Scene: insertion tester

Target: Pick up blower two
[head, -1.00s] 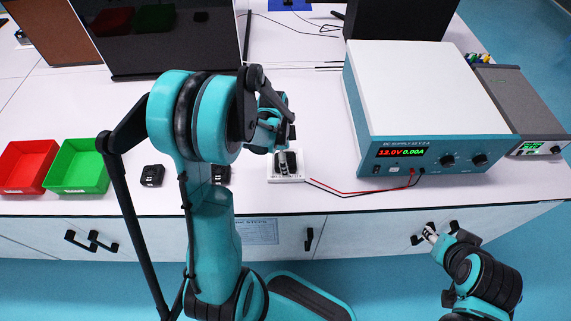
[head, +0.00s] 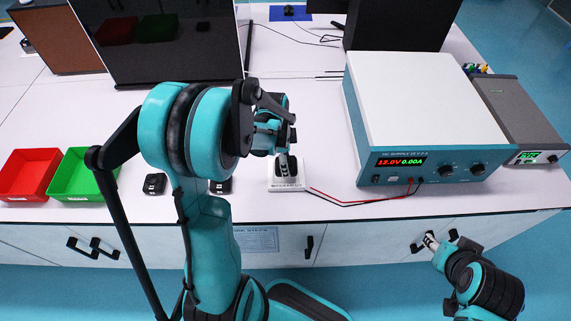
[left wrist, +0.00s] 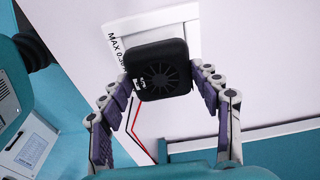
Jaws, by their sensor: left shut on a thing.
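My left gripper (head: 284,164) hangs over a white tester plate (head: 287,186) near the front edge of the table. In the left wrist view, its two fingers are shut on a black square blower (left wrist: 158,68) with a round fan grille. Behind the blower is the white plate (left wrist: 188,14), with partly hidden printing that starts "MAX". I cannot tell whether the blower touches the plate. Two more small black blowers stand on the table, one left (head: 154,184) and one right (head: 221,186). Their numbers are unreadable. My right gripper (head: 431,240) is low, in front of the cabinets, and too small to judge.
A red bin (head: 30,175) and a green bin (head: 84,176) stand at the left. A power supply (head: 425,120) reading 12.0V and 0.00A stands to the right, with red and black leads (head: 345,202) toward the plate. A dark monitor (head: 175,45) stands behind my left arm.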

